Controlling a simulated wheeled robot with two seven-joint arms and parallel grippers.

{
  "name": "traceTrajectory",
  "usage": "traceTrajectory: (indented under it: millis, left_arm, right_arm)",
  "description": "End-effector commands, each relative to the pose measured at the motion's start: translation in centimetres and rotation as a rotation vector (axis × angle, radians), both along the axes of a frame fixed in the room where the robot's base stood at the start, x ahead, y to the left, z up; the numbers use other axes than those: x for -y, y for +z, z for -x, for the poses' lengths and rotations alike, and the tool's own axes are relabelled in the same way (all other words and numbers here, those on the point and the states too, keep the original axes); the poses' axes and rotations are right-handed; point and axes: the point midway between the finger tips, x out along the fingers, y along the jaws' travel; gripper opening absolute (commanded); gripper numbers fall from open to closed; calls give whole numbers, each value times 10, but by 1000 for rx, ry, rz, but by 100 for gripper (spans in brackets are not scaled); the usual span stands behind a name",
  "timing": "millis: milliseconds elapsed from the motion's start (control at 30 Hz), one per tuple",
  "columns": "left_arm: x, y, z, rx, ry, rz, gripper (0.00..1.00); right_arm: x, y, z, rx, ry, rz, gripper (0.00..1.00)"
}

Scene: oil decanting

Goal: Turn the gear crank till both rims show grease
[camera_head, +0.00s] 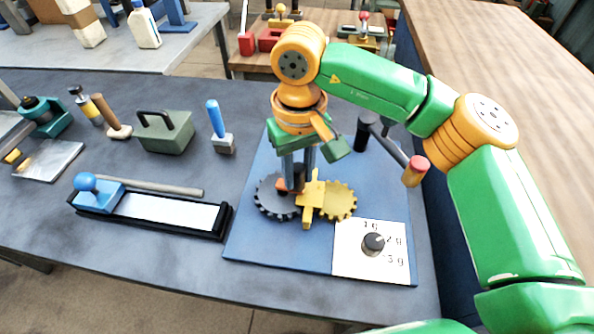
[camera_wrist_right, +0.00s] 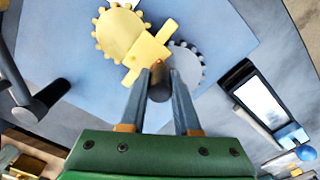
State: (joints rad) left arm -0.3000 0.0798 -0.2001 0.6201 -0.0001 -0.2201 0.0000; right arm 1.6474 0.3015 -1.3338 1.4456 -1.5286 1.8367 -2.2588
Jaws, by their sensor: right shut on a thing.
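A dark grey gear (camera_head: 268,203) and a yellow gear (camera_head: 343,204) lie side by side on a blue board (camera_head: 270,240); the wrist view also shows the grey gear (camera_wrist_right: 192,62) and the yellow gear (camera_wrist_right: 115,35). A yellow bar-shaped piece (camera_head: 312,205) lies across where they meet. My right gripper (camera_head: 298,178) points down over the grey gear, its fingers (camera_wrist_right: 164,82) shut on the dark upright crank handle (camera_wrist_right: 160,92). The crank's orange-red arm (camera_head: 289,187) shows below, partly hidden by the fingers. I cannot tell whether the rims carry grease. My left gripper is out of view.
A dial (camera_head: 374,243) on a white gram-marked plate sits at the board's front right. A dark post with a red-ended lever (camera_head: 414,171) stands behind. A black-framed tray (camera_head: 160,211) with a blue-knobbed block lies left. Several tools and a green box (camera_head: 166,133) stand farther back.

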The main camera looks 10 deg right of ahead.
Motion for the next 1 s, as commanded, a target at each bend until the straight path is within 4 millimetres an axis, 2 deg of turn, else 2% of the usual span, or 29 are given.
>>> traceTrajectory:
  millis: [300,733,767,867,1000]
  left_arm:
    - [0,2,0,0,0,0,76]
    - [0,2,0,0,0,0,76]
    - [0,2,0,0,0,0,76]
    - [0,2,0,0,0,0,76]
    - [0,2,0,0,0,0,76]
  right_arm:
    - [1,-1,-2,-3,77,3,0]
    - [1,-1,-2,-2,85,3,0]
    - [1,-1,-2,-2,85,3,33]
    - [1,-1,-2,-3,85,2,60]
    - [1,-1,-2,-2,84,2,60]
